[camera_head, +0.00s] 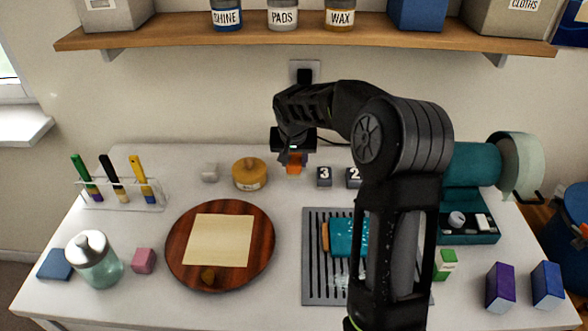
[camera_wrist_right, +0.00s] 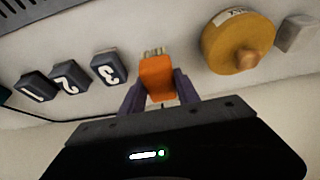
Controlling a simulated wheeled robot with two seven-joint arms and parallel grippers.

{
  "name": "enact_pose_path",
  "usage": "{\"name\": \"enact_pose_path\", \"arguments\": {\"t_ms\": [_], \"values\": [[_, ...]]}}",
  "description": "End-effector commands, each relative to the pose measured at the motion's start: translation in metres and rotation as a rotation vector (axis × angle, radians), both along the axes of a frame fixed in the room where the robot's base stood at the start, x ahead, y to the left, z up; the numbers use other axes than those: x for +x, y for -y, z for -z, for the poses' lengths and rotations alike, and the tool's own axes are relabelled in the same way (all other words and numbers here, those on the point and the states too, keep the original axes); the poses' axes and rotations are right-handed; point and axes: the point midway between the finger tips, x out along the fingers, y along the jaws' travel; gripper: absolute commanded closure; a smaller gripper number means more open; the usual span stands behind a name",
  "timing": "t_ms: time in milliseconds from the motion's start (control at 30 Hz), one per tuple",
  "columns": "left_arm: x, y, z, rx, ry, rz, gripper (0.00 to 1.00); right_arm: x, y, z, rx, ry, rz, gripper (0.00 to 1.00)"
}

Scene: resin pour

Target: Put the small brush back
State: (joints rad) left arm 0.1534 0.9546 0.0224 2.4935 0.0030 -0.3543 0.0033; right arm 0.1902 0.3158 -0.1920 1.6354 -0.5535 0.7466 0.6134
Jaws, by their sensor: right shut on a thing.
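My right gripper (camera_head: 294,153) is above the back of the table, shut on an orange piece (camera_head: 294,168). In the right wrist view the orange piece (camera_wrist_right: 157,78) sits between the two purple fingers (camera_wrist_right: 160,92). A pale, bristle-like end sticks out of it, so it looks like the small brush. I cannot tell if it touches the table. A clear rack (camera_head: 125,204) at the left holds upright tools with green (camera_head: 80,166), black (camera_head: 108,168) and yellow (camera_head: 138,168) handles. My left gripper is not in view.
A yellow lidded pot (camera_head: 249,174) and numbered blocks (camera_head: 324,177) flank the gripper. A round wooden board (camera_head: 184,255) with a paper sheet lies in front. A slotted grey tray (camera_head: 312,285), partly behind my arm, holds a blue piece. A glass jar (camera_head: 97,268) stands front left.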

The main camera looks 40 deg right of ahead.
Motion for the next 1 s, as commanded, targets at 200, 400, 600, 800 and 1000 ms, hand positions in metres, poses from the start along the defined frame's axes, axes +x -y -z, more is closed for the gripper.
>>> {"name": "enact_pose_path", "arguments": {"t_ms": [200,400,600,800,1000], "values": [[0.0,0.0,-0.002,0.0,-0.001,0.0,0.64,-0.001,0.0,0.007,0.0,-0.002,-0.001,0.95],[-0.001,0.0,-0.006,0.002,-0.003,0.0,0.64,-0.001,0.0,0.033,0.0,-0.002,-0.001,0.95],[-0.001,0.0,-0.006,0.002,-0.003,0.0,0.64,0.0,0.0,0.037,0.0,0.0,0.0,0.95],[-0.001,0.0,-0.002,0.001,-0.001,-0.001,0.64,0.0,0.0,0.041,0.0,0.0,0.0,0.95],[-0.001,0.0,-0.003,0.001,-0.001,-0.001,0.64,0.0,0.0,0.039,0.0,0.0,0.0,0.47]]}}
